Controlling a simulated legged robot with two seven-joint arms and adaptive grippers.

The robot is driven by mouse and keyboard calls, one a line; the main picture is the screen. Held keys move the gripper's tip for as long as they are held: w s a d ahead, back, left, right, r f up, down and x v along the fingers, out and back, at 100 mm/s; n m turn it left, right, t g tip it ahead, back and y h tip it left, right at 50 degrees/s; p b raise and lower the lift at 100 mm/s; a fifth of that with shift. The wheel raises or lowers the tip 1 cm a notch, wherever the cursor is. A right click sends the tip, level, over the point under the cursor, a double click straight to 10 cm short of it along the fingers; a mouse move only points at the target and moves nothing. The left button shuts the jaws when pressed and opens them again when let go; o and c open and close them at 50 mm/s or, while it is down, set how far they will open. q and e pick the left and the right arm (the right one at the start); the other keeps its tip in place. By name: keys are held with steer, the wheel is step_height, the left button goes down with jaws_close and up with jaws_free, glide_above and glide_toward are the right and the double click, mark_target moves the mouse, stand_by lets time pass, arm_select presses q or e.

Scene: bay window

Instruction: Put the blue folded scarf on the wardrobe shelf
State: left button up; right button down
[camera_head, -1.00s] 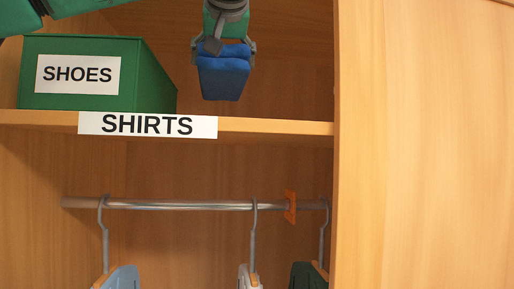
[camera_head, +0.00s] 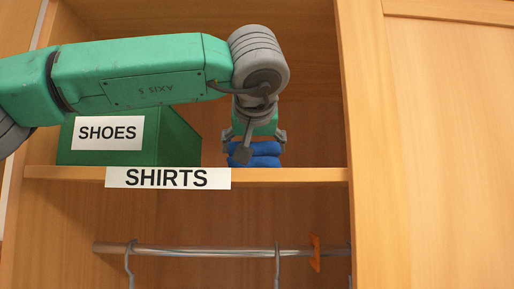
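The blue folded scarf (camera_head: 264,148) is between the fingers of my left gripper (camera_head: 255,138), which is shut on it. The scarf is at the right part of the wardrobe shelf (camera_head: 290,176), just behind the front edge. The shelf edge hides its lower part, so I cannot tell whether it touches the shelf. My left arm comes in from the left, above the green box, and the gripper points down. My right gripper is not in view.
A green box (camera_head: 175,138) labelled SHOES stands on the shelf left of the scarf. A SHIRTS label (camera_head: 168,178) is on the shelf's front edge. Below is a rail (camera_head: 200,251) with hangers and an orange clip (camera_head: 315,253). A wooden panel (camera_head: 440,150) bounds the right.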

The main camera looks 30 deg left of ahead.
arm_select(q)
steer(key=shift+s+d, duration=0.15)
steer(key=shift+d, duration=0.25)
steer(key=o, duration=1.2)
steer(key=shift+d, duration=0.15)
steer(key=shift+o, duration=0.4)
steer(key=shift+w+d+f, duration=0.1)
steer(key=shift+w+d, duration=0.15)
steer(key=shift+w, duration=0.05)
steer(key=shift+s+d+r, duration=0.1)
steer(key=shift+s+r, duration=0.15)
steer(key=shift+s, duration=0.2)
steer(key=b+v, duration=0.2)
steer(key=v, duration=0.8)
steer(key=shift+s+d, duration=0.2)
steer(key=shift+s, duration=0.05)
steer(key=shift+s+d+r, duration=0.1)
steer(key=shift+s+d, duration=0.1)
steer(key=shift+d, duration=0.1)
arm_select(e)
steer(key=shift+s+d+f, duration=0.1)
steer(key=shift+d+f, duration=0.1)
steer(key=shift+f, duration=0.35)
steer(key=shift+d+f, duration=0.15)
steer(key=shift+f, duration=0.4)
arm_select(q)
steer(key=shift+a, duration=0.45)
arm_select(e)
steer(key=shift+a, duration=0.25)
